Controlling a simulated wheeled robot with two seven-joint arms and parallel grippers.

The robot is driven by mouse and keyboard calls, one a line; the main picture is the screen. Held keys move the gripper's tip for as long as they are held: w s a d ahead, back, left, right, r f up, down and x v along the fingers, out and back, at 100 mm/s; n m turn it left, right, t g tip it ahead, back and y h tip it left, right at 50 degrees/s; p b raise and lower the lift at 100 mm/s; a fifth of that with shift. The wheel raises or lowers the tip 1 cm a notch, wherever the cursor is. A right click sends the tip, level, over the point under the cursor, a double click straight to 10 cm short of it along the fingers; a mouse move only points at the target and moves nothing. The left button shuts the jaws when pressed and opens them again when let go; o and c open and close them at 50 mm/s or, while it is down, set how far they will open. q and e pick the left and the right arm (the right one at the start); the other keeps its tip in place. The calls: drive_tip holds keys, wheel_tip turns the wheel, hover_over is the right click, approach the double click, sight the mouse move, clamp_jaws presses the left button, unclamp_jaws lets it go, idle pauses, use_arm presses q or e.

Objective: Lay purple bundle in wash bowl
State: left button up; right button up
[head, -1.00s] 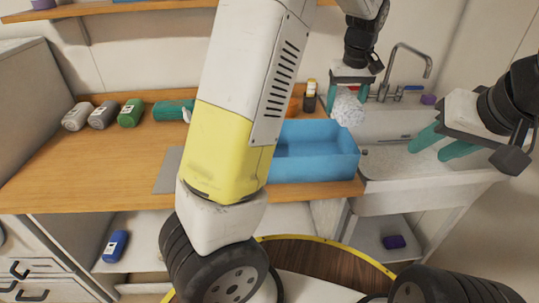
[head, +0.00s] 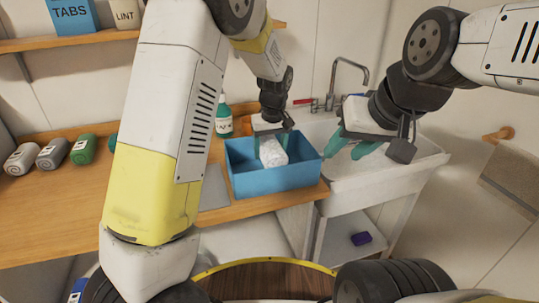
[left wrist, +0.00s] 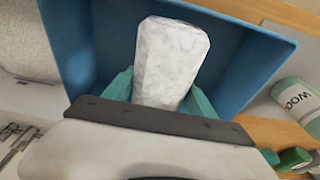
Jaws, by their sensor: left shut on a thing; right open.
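My left gripper (head: 268,130) is shut on a pale grey-white bundle (head: 273,153) and holds it upright within the rim of a blue rectangular tub (head: 270,182). The bundle also shows in the left wrist view (left wrist: 172,60) between the teal fingers, with the tub's blue wall (left wrist: 112,35) around it. I cannot tell whether it touches the tub's floor. A small purple bundle (head: 361,238) lies on the low shelf under the sink. My right gripper (head: 352,148) is open and empty above the sink's left part, just right of the tub. No round bowl is clearly seen.
The white sink (head: 400,172) with a tap (head: 350,68) stands right of the tub. A green bottle (head: 223,121) stands behind the tub. Rolled grey and green bundles (head: 52,153) lie on the left of the wooden counter. My left arm hides the counter's middle.

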use_arm(q)
drive_tip(key=shift+f, duration=2.75)
drive_tip(key=shift+f, duration=0.1)
drive_tip(key=o, duration=1.9)
